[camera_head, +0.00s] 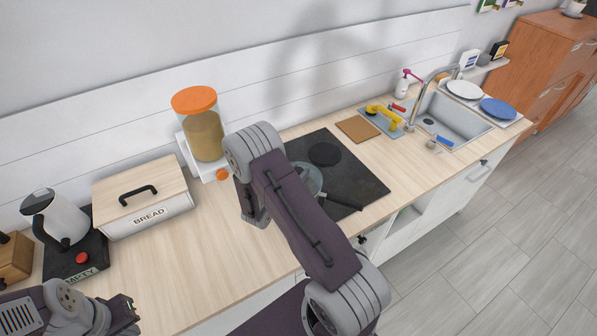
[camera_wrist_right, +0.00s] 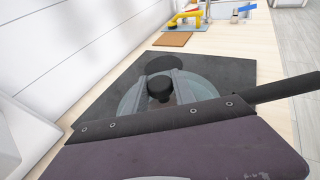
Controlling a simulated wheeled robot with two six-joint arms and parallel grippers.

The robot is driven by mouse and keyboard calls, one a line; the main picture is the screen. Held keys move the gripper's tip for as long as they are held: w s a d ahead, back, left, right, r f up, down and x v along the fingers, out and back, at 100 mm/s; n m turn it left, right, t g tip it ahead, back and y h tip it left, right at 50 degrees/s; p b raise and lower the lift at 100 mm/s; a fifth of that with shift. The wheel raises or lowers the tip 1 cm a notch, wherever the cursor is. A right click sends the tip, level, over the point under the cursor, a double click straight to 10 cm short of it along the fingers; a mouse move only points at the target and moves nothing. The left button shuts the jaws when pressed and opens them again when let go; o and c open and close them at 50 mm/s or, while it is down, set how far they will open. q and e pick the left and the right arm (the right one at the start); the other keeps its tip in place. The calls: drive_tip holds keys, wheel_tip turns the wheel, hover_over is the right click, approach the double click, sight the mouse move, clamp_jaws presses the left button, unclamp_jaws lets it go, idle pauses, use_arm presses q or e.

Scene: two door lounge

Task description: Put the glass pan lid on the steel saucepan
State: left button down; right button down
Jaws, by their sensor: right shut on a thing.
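The glass pan lid (camera_wrist_right: 203,88) is a pale clear disc with a black knob (camera_wrist_right: 159,86). My right gripper (camera_wrist_right: 161,80) is shut on the knob, one finger on each side. The steel saucepan is mostly hidden under the lid and behind my right arm. Its long dark handle (camera_wrist_right: 285,89) sticks out to the right, and the handle also shows in the head view (camera_head: 341,203). The lid is over the pan; I cannot tell whether it touches the rim. My left gripper (camera_head: 126,312) is at the lower left, away from both, its jaws unclear.
The saucepan is on the black cooktop (camera_head: 358,184). A bread box (camera_head: 140,200), a kettle (camera_head: 55,219) and an orange-topped dispenser (camera_head: 203,130) stand to the left. A brown board (camera_head: 357,129) and the sink (camera_head: 437,117) are to the right. The counter's front left is clear.

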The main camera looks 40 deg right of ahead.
drive_tip(key=shift+s+f, duration=0.1)
drive_tip(key=shift+f, duration=0.05)
drive_tip(key=shift+f+b, duration=0.55)
drive_tip(key=shift+b, duration=0.15)
drive_tip(key=c, duration=1)
unclamp_jaws()
drive_tip(key=shift+o, duration=0.2)
drive_tip(key=shift+s+a, duration=0.1)
drive_tip(key=shift+a, duration=0.15)
drive_tip(key=b+v, duration=0.2)
drive_tip(key=v, duration=0.6)
drive_tip(key=shift+a+r, duration=0.15)
drive_tip(key=shift+a, duration=0.05)
